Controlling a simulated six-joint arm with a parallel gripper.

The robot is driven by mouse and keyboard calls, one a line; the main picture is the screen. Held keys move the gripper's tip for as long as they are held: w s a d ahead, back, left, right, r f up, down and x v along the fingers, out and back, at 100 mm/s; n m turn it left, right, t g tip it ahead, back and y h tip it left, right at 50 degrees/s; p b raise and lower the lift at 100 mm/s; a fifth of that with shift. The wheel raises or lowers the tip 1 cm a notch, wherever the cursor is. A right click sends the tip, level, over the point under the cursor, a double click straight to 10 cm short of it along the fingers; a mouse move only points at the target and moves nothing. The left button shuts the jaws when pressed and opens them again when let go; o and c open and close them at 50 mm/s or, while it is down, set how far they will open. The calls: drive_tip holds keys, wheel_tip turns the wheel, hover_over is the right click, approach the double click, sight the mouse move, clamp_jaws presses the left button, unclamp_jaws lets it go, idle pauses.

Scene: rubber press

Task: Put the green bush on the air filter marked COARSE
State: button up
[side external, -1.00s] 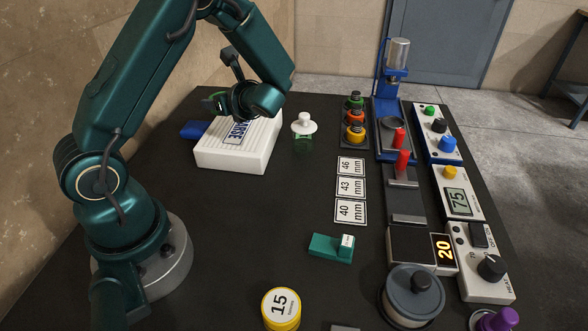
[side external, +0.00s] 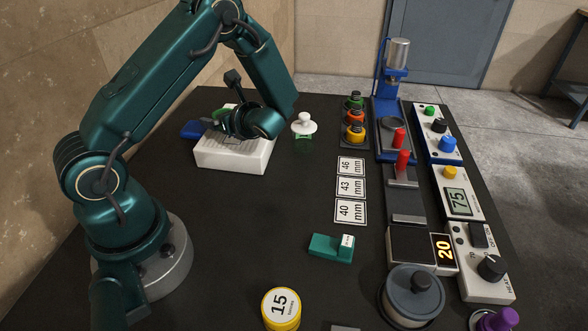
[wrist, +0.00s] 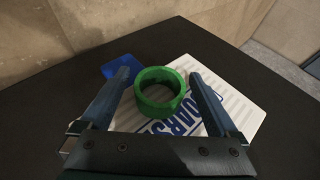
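The green bush (wrist: 160,92) is a short open ring. In the wrist view it stands on the white ribbed air filter (wrist: 228,93), over part of the blue COARSE lettering. The filter (side external: 235,155) lies at the back left of the table in the side view, its lettering now hidden by my gripper. My gripper (wrist: 160,78) is open around the bush, one finger on each side with a visible gap to it. In the side view my gripper (side external: 222,122) is low over the filter, and a bit of green shows behind it.
A blue piece (side external: 195,130) sits at the filter's left edge. A white-knobbed jar (side external: 304,127) stands close to its right. Further right are a stack of coloured pieces (side external: 355,122), a blue press (side external: 395,90) and control boxes.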

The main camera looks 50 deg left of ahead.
drive_tip(key=shift+r, duration=0.2)
drive_tip(key=v, duration=1)
drive_tip(key=shift+d, duration=0.3)
drive_tip(key=shift+d+r, duration=0.3)
drive_tip(key=shift+d, duration=0.3)
drive_tip(key=shift+s+d+r+n, duration=0.1)
drive_tip(key=shift+s+r+n, duration=0.05)
drive_tip(key=shift+s+n, duration=0.15)
drive_tip(key=s+d+r+n+t+h, duration=0.2)
drive_tip(key=s+d+r+n+h, duration=0.1)
drive_tip(key=d+n+h, duration=0.3)
drive_tip(key=s+d+r+n+t+h, duration=0.3)
drive_tip(key=s+d+n+h, duration=0.3)
drive_tip(key=n, duration=0.5)
drive_tip(key=shift+d+t+h, duration=0.3)
drive_tip(key=shift+d+h, duration=0.4)
drive_tip(key=shift+d, duration=0.5)
